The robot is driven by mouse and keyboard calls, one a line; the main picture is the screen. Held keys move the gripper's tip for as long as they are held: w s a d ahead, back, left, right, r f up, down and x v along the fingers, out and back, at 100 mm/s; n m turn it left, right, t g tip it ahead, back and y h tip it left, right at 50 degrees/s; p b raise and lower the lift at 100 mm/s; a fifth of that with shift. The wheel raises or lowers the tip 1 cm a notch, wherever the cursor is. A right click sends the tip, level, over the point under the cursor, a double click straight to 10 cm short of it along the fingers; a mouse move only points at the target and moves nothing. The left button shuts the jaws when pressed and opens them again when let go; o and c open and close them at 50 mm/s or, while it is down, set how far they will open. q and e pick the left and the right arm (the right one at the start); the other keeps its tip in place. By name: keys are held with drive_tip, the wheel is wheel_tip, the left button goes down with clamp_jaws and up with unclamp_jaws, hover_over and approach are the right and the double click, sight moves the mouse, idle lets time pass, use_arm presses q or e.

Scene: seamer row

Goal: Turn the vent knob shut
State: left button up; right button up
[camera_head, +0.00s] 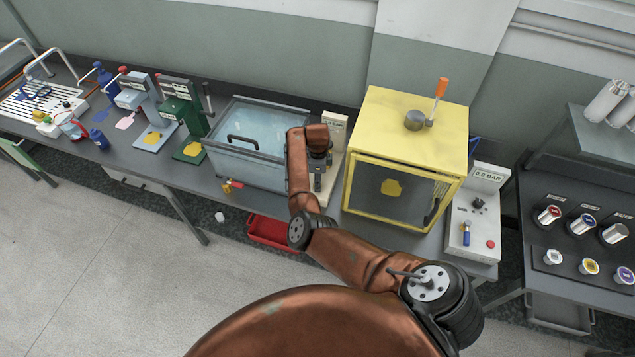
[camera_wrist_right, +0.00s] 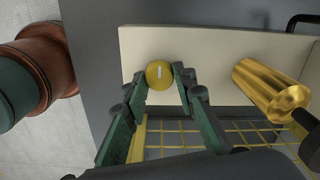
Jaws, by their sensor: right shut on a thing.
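The vent knob (camera_wrist_right: 159,73) is a round yellow knob with a short white mark. In the right wrist view it stands on a pale panel (camera_wrist_right: 215,52), its mark pointing nearly straight up and down in the picture. My right gripper (camera_wrist_right: 158,84) has its dark green fingers on either side of the knob and is shut on it. In the head view my right gripper (camera_head: 318,182) is over the narrow pale unit (camera_head: 337,130) between the blue tank and the yellow box. The arm hides the knob there. My left gripper is in neither view.
A brass cylinder (camera_wrist_right: 270,88) stands out close to the right of the fingers. The yellow box (camera_head: 400,130), with an orange-handled lever (camera_head: 440,88), stands right of the arm. The lidded blue tank (camera_head: 255,140) is to the left. A red bin (camera_head: 270,232) is below.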

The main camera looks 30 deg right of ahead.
drive_tip(key=n+p, duration=0.3)
drive_tip(key=p, duration=0.1)
drive_tip(key=shift+s+r+n, duration=0.1)
drive_tip(key=shift+r+n, duration=0.05)
drive_tip(key=shift+n, duration=0.25)
drive_tip(key=n+p, duration=0.3)
drive_tip(key=n, duration=0.1)
drive_tip(key=shift+n+p, duration=0.3)
drive_tip(key=n+p, duration=0.2)
drive_tip(key=n, duration=0.3)
drive_tip(key=shift+p, duration=0.4)
drive_tip(key=shift+f+n+p, duration=0.2)
drive_tip(key=shift+n+p, duration=0.45)
drive_tip(key=shift+n, duration=1.45)
drive_tip(key=o, duration=1.1)
drive_tip(key=shift+o, duration=0.3)
drive_tip(key=shift+w, duration=0.2)
